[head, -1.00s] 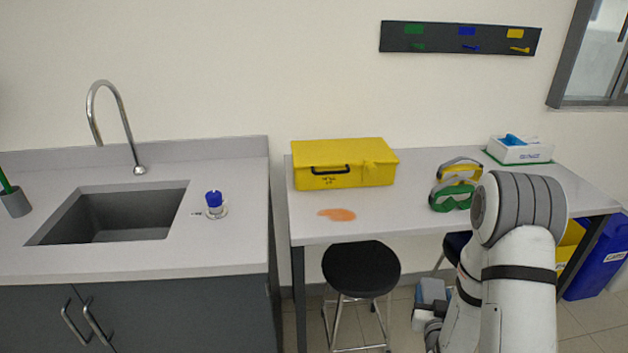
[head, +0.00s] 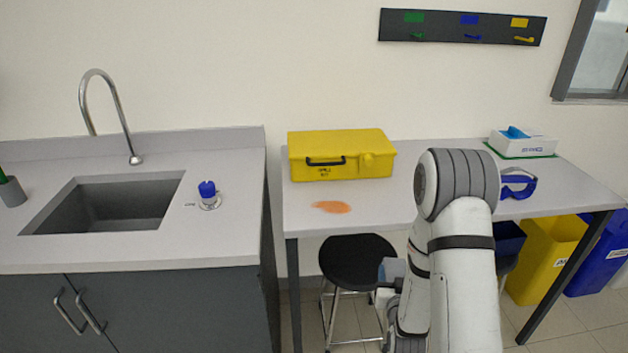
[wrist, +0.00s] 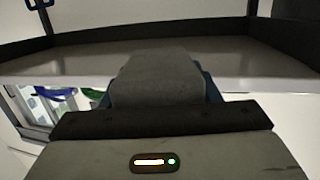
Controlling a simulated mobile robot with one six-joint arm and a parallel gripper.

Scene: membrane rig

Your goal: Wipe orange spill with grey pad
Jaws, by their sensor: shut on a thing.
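The orange spill (head: 331,207) is a small flat patch on the grey bench top, in front of the yellow case. A grey pad (wrist: 158,78) fills the middle of the wrist view, with bluish finger edges at its sides. My gripper (wrist: 160,100) is shut on it. In the head view my gripper (head: 388,285) is low, in front of the bench and below its top, beside the black stool. It is partly hidden by my arm, and the pad is hard to make out there. The pad is apart from the spill.
A yellow case (head: 341,166) stands behind the spill. Blue goggles (head: 518,184) and a tissue box (head: 522,144) are on the right. A black stool (head: 357,262) stands under the bench's front edge. A sink counter (head: 225,240) is to the left, across a narrow gap.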

